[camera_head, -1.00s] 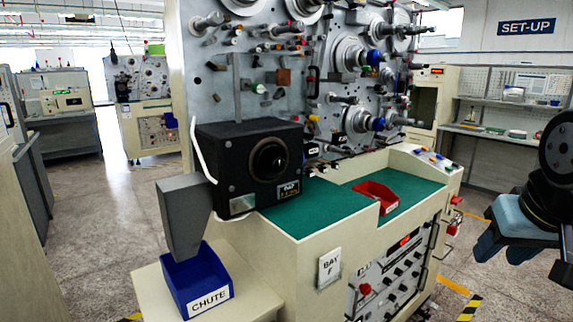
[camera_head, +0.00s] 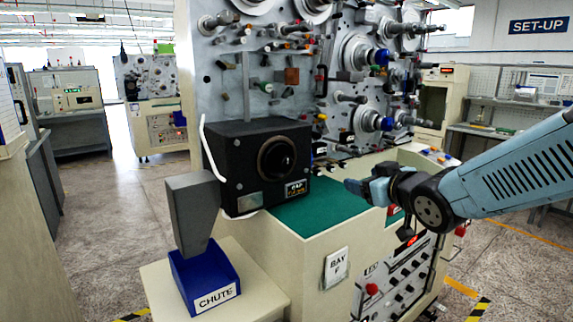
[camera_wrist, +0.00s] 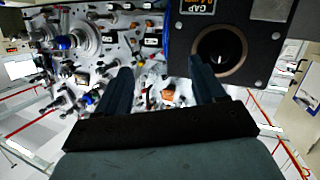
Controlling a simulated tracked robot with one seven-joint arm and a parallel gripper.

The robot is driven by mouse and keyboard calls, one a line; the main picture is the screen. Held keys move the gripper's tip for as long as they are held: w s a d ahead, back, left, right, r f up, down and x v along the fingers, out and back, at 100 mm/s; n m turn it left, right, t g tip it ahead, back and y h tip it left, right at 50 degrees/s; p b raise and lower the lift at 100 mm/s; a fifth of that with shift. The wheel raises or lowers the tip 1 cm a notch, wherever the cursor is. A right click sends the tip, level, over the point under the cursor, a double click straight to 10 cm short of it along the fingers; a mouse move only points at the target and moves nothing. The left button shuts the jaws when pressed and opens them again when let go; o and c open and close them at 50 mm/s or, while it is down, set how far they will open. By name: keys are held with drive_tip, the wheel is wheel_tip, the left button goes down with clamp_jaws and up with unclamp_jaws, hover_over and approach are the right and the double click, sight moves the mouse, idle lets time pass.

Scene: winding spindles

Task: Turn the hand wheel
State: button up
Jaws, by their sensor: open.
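The ring also shows upside down in the wrist view (camera_wrist: 222,50), just beyond the right finger. My gripper (camera_head: 357,188) is to the right of the box, apart from it. In the wrist view its two fingers (camera_wrist: 163,82) are spread with nothing between them.
The panel (camera_head: 240,75) behind bears several protruding spindles and knobs. A grey chute (camera_head: 192,212) drops into a blue bin (camera_head: 205,278) left of the box. Green bench top (camera_head: 310,203) is clear before the box.

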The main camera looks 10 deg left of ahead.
sight(288, 163)
drive_tip(key=s+a+n+g+y, duration=0.1)
drive_tip(key=s+a+n+y, duration=0.15)
drive_tip(key=a+y, duration=0.55)
drive_tip(key=w+a+h, duration=0.1)
drive_tip(key=w+a, duration=0.2)
drive_tip(key=a, duration=0.1)
drive_tip(key=w+a, duration=0.3)
drive_tip(key=w+a+n+h, duration=0.1)
drive_tip(key=w+a, duration=0.2)
drive_tip(key=a, duration=0.1)
drive_tip(key=shift+a+r+h, duration=0.1)
drive_tip(key=shift+a+h, duration=0.2)
drive_tip(key=shift+a, duration=0.05)
drive_tip(key=shift+c, duration=0.2)
drive_tip(key=c, duration=1)
drive_tip(key=shift+w+m, duration=0.1)
drive_tip(key=shift+m, duration=0.45)
